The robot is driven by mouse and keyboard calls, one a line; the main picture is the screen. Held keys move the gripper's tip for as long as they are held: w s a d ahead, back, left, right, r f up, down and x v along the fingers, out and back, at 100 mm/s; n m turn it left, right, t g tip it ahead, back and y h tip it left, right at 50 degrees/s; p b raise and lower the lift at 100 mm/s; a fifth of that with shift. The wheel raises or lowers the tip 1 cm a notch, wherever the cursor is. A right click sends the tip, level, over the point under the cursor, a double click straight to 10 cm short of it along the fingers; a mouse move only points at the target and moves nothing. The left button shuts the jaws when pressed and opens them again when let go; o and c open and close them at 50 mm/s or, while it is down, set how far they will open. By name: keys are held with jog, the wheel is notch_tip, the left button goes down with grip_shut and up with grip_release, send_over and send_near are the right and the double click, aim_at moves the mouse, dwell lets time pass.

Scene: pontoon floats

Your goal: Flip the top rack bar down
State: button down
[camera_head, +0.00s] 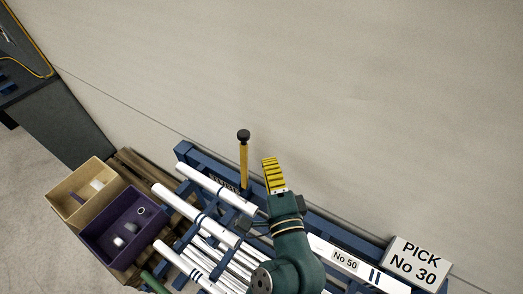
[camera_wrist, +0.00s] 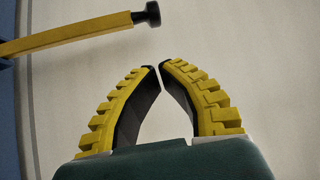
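The top rack bar is a yellow bar (camera_head: 244,165) with a black knob on its end, standing up from the blue rack (camera_head: 190,152). In the wrist view the yellow bar (camera_wrist: 85,35) crosses the upper left, with its knob pointing right. My gripper (camera_head: 268,159) has yellow ribbed fingers and is just right of the bar, apart from it. In the wrist view the fingertips of my gripper (camera_wrist: 159,66) meet or nearly meet, with nothing between them. My green arm hides part of the rack.
White tubes (camera_head: 215,187) lie across the rack, below and left of my gripper. A tan box (camera_head: 62,190) and a purple box (camera_head: 98,222) with small parts stand at left. A "PICK No 30" sign (camera_head: 416,263) is at lower right. The plain wall behind is clear.

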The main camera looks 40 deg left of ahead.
aim_at(255, 124)
jog(key=shift+s+a+f, duration=0.1)
jog(key=shift+a+f, duration=0.05)
jog(key=shift+f, duration=0.1)
jog(key=p+x, duration=0.1)
jog(key=x, duration=0.9)
jog(key=shift+p, duration=0.35)
jog(key=shift+s, duration=0.1)
